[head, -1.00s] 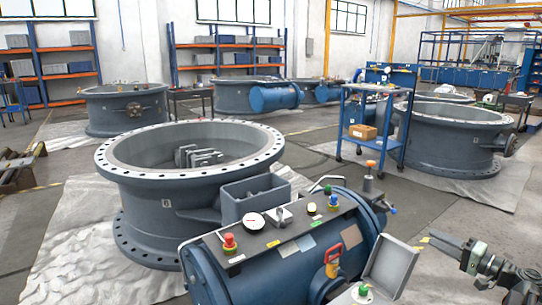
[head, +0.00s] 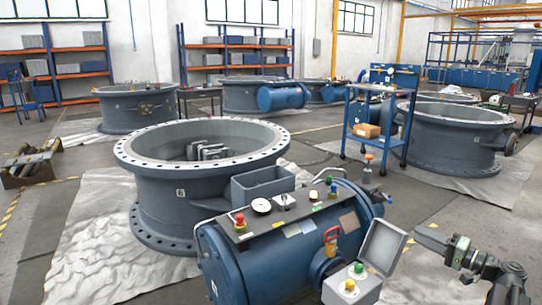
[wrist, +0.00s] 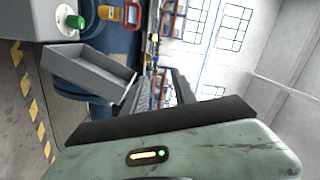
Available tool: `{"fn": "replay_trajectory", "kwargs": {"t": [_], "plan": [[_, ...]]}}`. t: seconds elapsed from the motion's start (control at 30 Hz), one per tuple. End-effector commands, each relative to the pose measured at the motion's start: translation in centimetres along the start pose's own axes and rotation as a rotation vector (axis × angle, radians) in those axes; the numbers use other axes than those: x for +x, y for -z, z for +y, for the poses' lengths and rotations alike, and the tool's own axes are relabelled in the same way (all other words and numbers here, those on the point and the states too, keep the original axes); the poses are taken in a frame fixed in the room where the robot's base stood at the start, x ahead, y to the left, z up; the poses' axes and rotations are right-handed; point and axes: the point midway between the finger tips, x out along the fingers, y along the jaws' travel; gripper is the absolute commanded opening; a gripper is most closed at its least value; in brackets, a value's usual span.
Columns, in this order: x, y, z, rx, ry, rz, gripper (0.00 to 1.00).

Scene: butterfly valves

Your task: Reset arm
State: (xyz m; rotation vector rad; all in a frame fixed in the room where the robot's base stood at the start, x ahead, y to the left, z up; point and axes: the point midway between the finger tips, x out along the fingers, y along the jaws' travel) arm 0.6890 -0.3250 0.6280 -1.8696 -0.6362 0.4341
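My gripper (head: 432,238) is at the right of the head view, held out to the right of the blue cylinder and pointing left. Its green-grey body (wrist: 180,155) fills the bottom of the wrist view, with dark fingers beyond it. I see nothing held in it, but the gap between the fingers is not clear.
A large grey flanged valve body (head: 175,200) stands behind the cylinder on a pale sheet. A blue cart (head: 378,140) and another valve body (head: 455,140) are farther back right. Bare floor (head: 470,215) lies behind my gripper.

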Motion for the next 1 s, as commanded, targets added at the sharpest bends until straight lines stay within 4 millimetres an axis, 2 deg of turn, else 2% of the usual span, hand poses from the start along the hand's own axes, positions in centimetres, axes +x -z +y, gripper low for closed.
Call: {"fn": "replay_trajectory", "kwargs": {"t": [0.23,0.37,0.47,0.5,0.57,0.6,0.7,0.8,0.9,1.0], "plan": [[7.7,-4.0,-3.3,-0.002,0.037,-0.12,0.32],[12.8,-8.4,-4.9,-0.015,0.021,-0.23,0.32],[17.4,-14.0,-6.2,-0.039,-0.025,-0.36,0.32],[19.2,-17.0,-6.6,-0.053,-0.059,-0.429,0.32],[21.5,-21.9,-7.0,-0.081,-0.123,-0.538,0.32],[22.5,-25.1,-7.1,-0.103,-0.176,-0.612,0.32],[23.5,-32.7,-6.6,-0.175,-0.34,-0.79,0.32],[22.1,-37.9,-5.2,-0.262,-0.537,-0.93,0.32],[19.7,-39.8,-3.4,-0.337,-0.723,-1.001,0.32],[16.7,-39.6,-1.5,-0.393,-0.904,-1.024,0.32]]}}
